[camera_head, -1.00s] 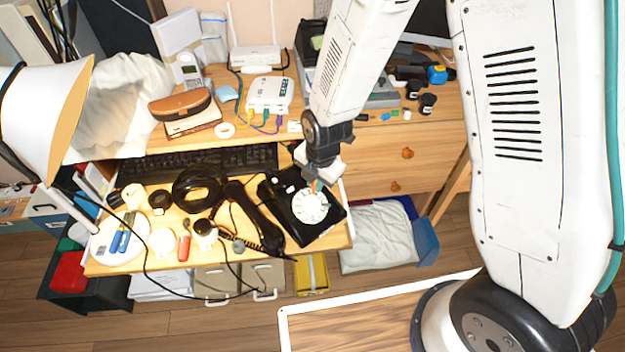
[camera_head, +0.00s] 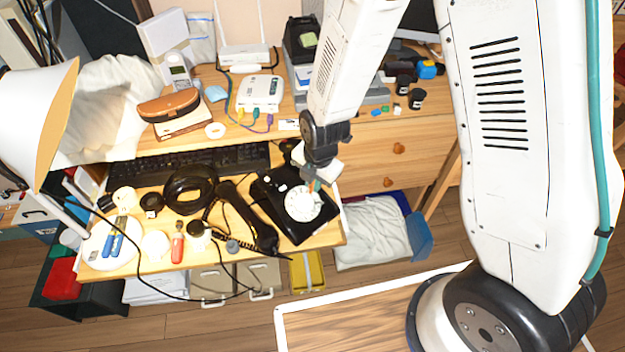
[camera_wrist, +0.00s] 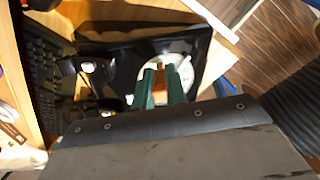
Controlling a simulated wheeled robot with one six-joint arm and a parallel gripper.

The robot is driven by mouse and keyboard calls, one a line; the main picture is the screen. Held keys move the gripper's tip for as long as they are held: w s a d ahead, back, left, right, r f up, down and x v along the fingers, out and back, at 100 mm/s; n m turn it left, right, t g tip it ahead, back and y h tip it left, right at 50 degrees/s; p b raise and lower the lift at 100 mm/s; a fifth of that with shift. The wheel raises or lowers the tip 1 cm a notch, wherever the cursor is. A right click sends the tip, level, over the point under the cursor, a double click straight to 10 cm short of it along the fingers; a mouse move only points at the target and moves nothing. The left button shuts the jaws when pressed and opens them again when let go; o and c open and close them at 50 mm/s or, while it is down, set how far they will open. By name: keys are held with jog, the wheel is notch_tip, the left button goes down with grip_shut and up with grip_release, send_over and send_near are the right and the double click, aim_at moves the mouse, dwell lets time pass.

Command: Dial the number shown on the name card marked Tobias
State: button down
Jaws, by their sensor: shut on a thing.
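A black dial phone (camera_head: 275,205) with a round white dial (camera_head: 300,207) stands on the pull-out shelf; its dial also shows in the wrist view (camera_wrist: 185,72). A black handset (camera_head: 249,219) with a coiled cord lies off the phone, to its left. My gripper (camera_head: 316,185) is at the upper right rim of the dial. In the wrist view my green fingers (camera_wrist: 159,88) are shut on a small orange-brown piece (camera_wrist: 159,80) and hide part of the dial. I cannot tell whether it touches the dial. No name marked Tobias is readable.
A keyboard (camera_head: 195,165) lies behind the phone. A black ring-shaped object (camera_head: 190,190), a red-handled tool (camera_head: 178,242) and a white plate (camera_head: 108,243) crowd the shelf's left. A lamp (camera_head: 35,120) stands far left. A white router (camera_head: 260,92) sits on the desk.

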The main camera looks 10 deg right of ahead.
jog(key=shift+s, duration=0.1)
jog(key=shift+s+d+f, duration=0.25)
jog(key=shift+s+d, duration=0.15)
jog(key=shift+s, duration=0.1)
jog(key=shift+s+d+f, duration=0.1)
jog(key=shift+s+f, duration=0.1)
jog(key=shift+s, duration=0.15)
jog(key=shift+s+d+r, duration=0.1)
jog(key=shift+s+r, duration=0.05)
jog(key=shift+r, duration=0.25)
jog(key=shift+s+d+r, duration=0.1)
jog(key=shift+s+r, duration=0.05)
jog(key=shift+r, duration=0.25)
notch_tip(320, 180, up, 6)
jog(key=s+d, duration=0.1)
jog(key=s, duration=0.1)
jog(key=shift+s+d+r, duration=0.2)
jog(key=shift+s, duration=0.05)
dwell(1.5)
